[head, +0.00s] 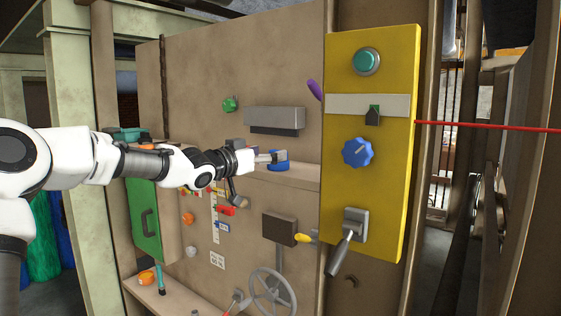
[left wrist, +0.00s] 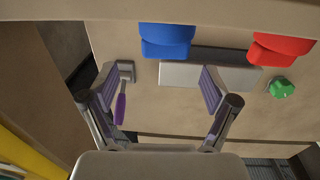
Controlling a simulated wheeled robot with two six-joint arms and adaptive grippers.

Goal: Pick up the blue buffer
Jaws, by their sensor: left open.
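The blue buffer (head: 279,167) sits on the narrow shelf of the beige panel, partly hidden behind my left gripper (head: 257,172) in the head view. In the left wrist view the blue buffer (left wrist: 167,42) is at the top edge, cut in part by the beige edge above it. My left gripper (left wrist: 157,80) is open, with its two fingers wide apart and nothing between them. The buffer lies beyond the fingertips in that view, apart from both as far as I can tell. My right gripper is not in view.
A red block (left wrist: 282,48) is beside the buffer in the wrist view. A grey box (head: 274,118), a green knob (head: 230,104) and a purple lever (head: 314,90) are on the panel above the shelf (head: 300,178). A yellow control plate (head: 340,180) stands to the right.

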